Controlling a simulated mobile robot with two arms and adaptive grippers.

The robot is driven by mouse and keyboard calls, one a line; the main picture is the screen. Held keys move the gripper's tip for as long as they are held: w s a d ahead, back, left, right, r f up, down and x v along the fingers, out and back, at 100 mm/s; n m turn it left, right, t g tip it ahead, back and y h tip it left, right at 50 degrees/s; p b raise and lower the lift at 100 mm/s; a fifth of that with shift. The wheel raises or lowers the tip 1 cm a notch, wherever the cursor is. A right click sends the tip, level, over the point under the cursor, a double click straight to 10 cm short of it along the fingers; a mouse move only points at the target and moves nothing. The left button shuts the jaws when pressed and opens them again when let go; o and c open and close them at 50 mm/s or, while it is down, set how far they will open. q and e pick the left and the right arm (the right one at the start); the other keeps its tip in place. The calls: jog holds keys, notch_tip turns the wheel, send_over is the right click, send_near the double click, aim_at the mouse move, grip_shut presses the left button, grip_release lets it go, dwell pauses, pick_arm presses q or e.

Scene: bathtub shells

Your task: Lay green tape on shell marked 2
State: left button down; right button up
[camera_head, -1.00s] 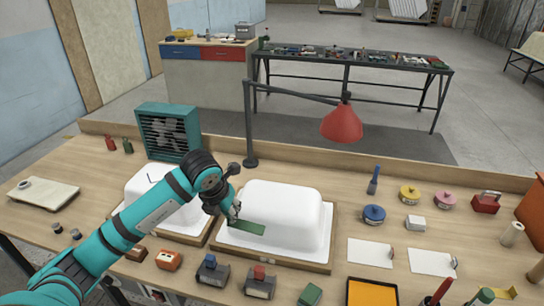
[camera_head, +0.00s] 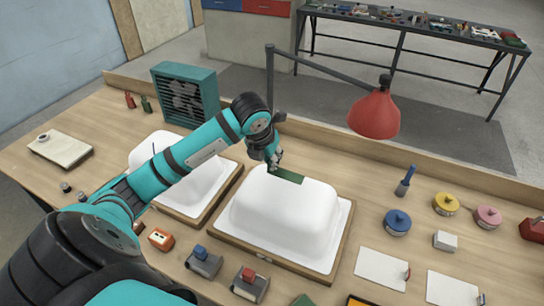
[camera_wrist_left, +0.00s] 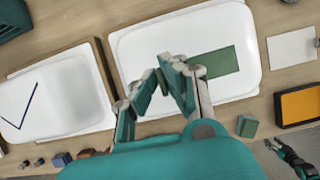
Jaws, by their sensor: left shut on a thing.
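In the left wrist view the tape (camera_wrist_left: 218,62) extends right from my left gripper (camera_wrist_left: 170,85), over the shell. Whether it touches the shell I cannot tell. The left white shell (camera_head: 205,180) is partly behind my left arm and bears a dark blue line mark. I can read no 2 on either shell. A teal and dark part, perhaps my right gripper (camera_wrist_left: 285,150), shows at lower right.
A red lamp (camera_head: 375,112) on a dark arm hangs behind and right of the middle shell. A teal fan box (camera_head: 187,95) stands behind the left shell.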

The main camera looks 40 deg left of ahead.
pick_arm(q)
jog(key=shift+w+f, duration=0.1)
jog(key=shift+w+f+b, duration=0.15)
jog(key=shift+w+b, duration=0.05)
jog(key=shift+b, duration=0.15)
notch_tip(320, 180, down, 2)
jog(key=b, duration=0.3)
jog(key=shift+w+a+f+h, duration=0.15)
jog(key=shift+f+h, duration=0.1)
jog(key=shift+h, duration=0.05)
notch_tip(320, 180, down, 4)
jog(key=b, duration=0.3)
jog(key=shift+r+b, duration=0.1)
jog(key=shift+b, duration=0.25)
jog(key=shift+f+b, duration=0.3)
jog(key=shift+f, duration=0.05)
pick_arm(e)
notch_tip(320, 180, down, 8)
jog(key=w, duration=0.2)
jog(key=shift+w, duration=0.15)
pick_arm(q)
jog(key=shift+f+b, duration=0.3)
jog(key=shift+b, duration=0.15)
pick_arm(e)
jog(key=shift+f, duration=0.4)
